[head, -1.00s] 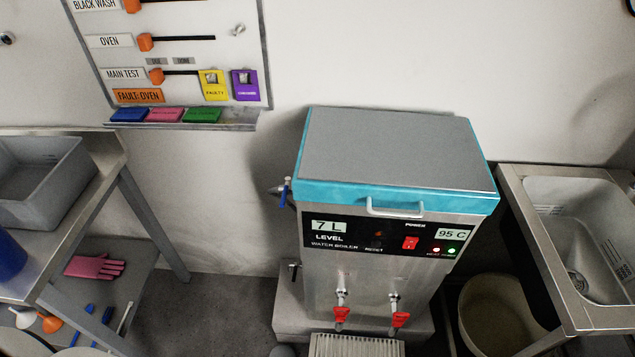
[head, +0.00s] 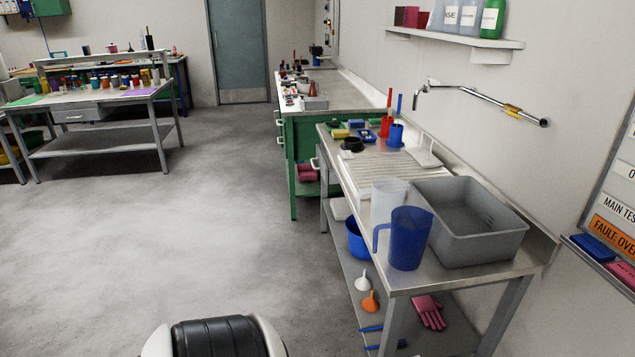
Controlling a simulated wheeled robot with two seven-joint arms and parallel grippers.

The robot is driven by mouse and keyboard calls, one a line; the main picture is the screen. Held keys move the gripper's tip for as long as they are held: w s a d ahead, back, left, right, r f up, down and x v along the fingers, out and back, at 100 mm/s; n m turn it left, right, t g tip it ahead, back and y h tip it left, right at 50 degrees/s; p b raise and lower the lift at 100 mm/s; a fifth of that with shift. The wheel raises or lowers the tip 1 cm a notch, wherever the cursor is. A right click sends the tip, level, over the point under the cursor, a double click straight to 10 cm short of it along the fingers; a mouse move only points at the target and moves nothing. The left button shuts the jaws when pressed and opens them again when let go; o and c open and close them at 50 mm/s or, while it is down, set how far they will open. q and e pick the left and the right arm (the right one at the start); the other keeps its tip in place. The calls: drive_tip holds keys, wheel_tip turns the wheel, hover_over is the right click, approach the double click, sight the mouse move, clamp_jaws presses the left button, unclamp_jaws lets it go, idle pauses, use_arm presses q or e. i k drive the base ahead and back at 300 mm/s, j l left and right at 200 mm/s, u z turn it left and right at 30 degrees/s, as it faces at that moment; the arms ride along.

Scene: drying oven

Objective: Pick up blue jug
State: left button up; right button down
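The blue jug (head: 409,240) stands upright near the front edge of the steel bench (head: 455,281), with its handle facing left. A translucent white jug (head: 386,199) stands just behind it, and the grey tub (head: 480,238) is close to its right. Neither of my grippers shows in the head view.
A lower shelf holds a blue bowl (head: 357,239), a white funnel (head: 362,280), an orange funnel (head: 370,301) and pink gloves (head: 428,311). A wall tap (head: 480,97) reaches over the bench. The floor (head: 220,220) left of the bench is open. A black-and-white rounded object (head: 215,338) is at the bottom edge.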

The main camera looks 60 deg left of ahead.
sight(410, 226)
drive_tip(key=j+u, duration=0.1)
drive_tip(key=u, duration=1.35)
drive_tip(key=z, duration=2.35)
drive_tip(key=u, duration=2.35)
drive_tip(key=i+j, duration=0.15)
drive_tip(key=i+l+z, duration=0.15)
drive_tip(key=i, duration=0.6)
